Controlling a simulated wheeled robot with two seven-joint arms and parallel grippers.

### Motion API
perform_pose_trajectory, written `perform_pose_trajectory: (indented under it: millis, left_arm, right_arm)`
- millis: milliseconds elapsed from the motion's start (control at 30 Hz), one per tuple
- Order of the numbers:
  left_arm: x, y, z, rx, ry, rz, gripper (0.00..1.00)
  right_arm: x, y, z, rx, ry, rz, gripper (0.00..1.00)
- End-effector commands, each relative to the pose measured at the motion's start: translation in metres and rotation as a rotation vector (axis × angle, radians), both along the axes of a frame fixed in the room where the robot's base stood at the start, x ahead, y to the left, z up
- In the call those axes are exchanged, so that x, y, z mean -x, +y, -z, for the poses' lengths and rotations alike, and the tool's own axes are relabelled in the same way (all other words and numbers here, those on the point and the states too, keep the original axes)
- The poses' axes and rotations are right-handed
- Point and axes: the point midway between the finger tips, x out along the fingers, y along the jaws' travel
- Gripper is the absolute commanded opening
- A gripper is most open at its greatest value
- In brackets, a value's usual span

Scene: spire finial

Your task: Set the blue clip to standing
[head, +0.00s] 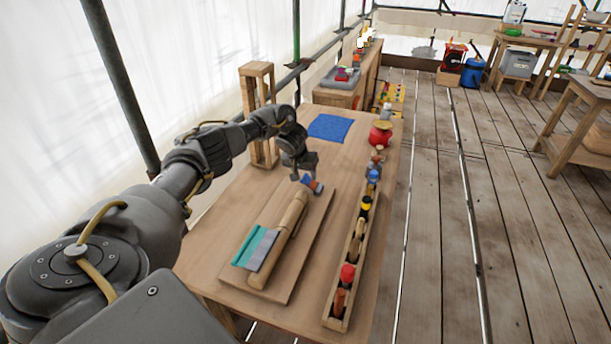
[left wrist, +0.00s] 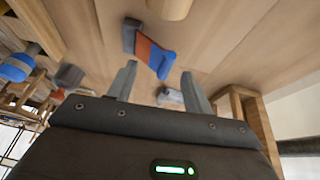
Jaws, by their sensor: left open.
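The blue clip (head: 314,185) is small, with blue, orange and grey parts. In the head view it is at the far end of the wooden board, beside the end of a wooden cylinder (head: 290,221). In the left wrist view the clip (left wrist: 154,55) shows in front of my fingers, apart from them. Whether it lies or stands is hard to tell. My left gripper (left wrist: 158,88) is open and empty, its fingers spread. In the head view my left gripper (head: 302,172) is just above and beside the clip, partly covering it. My right gripper is in neither view.
The board (head: 308,250) also bears a teal piece (head: 247,246) and a grey piece (head: 264,250). A long wooden rack (head: 336,297) with several coloured items runs along the right. A blue cloth (head: 329,127), red pot (head: 380,134) and wooden frame (head: 248,100) stand farther back.

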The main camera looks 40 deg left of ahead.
Motion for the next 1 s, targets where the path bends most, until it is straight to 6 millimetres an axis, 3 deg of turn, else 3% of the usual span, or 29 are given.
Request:
perform_pose_trajectory:
  millis: [200,533,900,1000]
  left_arm:
    - [-0.007,0.001,0.018,0.002,0.001,0.0,0.51]
    - [-0.009,0.001,0.021,0.001,-0.001,0.0,0.51]
    - [-0.009,0.002,0.021,0.0,0.0,0.001,0.05]
    - [-0.008,0.002,0.022,0.0,0.002,0.001,0.03]
  right_arm:
    - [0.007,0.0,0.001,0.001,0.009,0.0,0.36]
    - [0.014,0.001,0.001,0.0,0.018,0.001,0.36]
    - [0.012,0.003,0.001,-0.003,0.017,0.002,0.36]
    - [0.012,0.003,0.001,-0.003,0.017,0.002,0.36]
